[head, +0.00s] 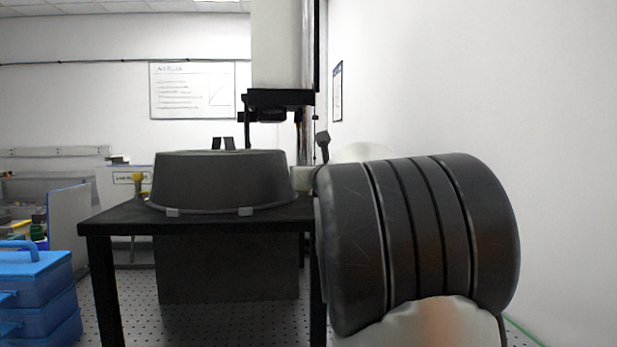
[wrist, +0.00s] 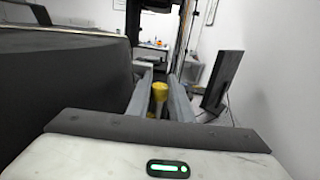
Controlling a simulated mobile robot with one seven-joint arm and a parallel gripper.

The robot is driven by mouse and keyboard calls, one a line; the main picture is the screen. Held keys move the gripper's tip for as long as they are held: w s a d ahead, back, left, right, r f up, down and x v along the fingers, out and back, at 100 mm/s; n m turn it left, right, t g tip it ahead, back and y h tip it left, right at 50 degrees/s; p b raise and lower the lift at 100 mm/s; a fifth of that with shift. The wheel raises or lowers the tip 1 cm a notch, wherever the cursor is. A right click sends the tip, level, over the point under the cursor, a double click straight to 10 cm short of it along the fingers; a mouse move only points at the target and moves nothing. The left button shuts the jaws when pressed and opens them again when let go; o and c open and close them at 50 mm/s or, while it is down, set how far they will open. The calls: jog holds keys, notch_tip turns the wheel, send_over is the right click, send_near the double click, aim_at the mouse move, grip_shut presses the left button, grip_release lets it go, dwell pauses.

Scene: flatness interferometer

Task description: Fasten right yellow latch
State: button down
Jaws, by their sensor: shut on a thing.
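The right yellow latch (wrist: 159,92) shows in the wrist view as a small yellow knob between the two grey fingers of my gripper (wrist: 160,97). The fingers are closed in on it from left and right. The dark rounded housing (wrist: 65,85) fills the left of that view, beside my gripper. In the head view, the dark housing (head: 220,180) sits on the black table, and another yellow latch (head: 138,184) stands at its left side. The right latch and my fingers are hidden there behind my arm.
The black table (head: 115,222) carries the housing, with a tall column (head: 284,45) behind it. Blue stacked boxes (head: 38,290) stand at lower left. In the wrist view, a dark upright panel (wrist: 222,80) stands right of my gripper. A white wall closes off the right side.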

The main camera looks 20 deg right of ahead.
jog(key=shift+m+g+h, duration=0.3)
jog(key=shift+m+h, duration=0.4)
jog(key=shift+h, duration=0.3)
jog(key=c, duration=1.9)
grip_release()
jog(key=shift+o, duration=0.2)
